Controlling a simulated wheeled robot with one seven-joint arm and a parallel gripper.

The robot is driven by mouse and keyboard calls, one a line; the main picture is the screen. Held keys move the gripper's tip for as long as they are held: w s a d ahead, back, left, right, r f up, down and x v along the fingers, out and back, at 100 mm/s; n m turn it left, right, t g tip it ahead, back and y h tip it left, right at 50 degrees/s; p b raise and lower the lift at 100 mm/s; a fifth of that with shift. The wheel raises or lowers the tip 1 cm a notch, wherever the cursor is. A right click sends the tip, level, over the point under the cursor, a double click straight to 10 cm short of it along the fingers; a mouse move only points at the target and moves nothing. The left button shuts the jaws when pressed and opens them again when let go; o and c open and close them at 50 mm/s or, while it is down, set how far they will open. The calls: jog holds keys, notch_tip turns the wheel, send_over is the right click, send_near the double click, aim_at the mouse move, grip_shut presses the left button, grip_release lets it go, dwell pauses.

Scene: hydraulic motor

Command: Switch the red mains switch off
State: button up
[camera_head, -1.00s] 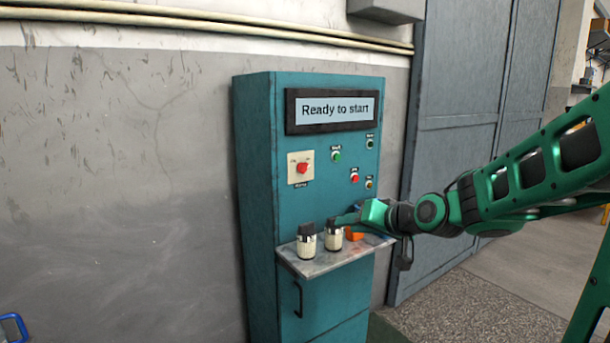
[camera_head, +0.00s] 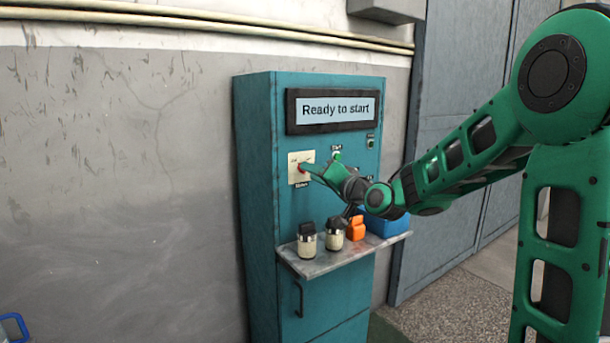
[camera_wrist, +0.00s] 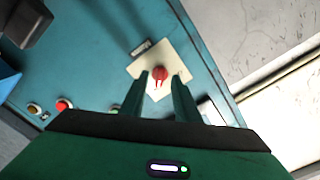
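The red mains switch (camera_head: 301,167) sits on a cream plate (camera_head: 294,177) on the teal cabinet's front. In the wrist view the red knob (camera_wrist: 160,73) is just ahead of my gripper (camera_wrist: 160,80), between the lines of its two fingers. The fingers are apart with a gap between them. In the head view my gripper (camera_head: 307,168) is at the switch and covers its right side. Whether a finger touches the knob cannot be told. The cabinet's display (camera_head: 335,109) reads "Ready to start".
A shelf (camera_head: 325,266) below holds two dark-topped jars (camera_head: 307,242), an orange item (camera_head: 356,229) and a blue box (camera_head: 386,222). A green button (camera_head: 337,156) sits right of the switch. In the wrist view a red button (camera_wrist: 64,104) is at left.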

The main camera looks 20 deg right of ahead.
jog(key=shift+x, duration=1.2)
jog(key=shift+c, duration=0.6)
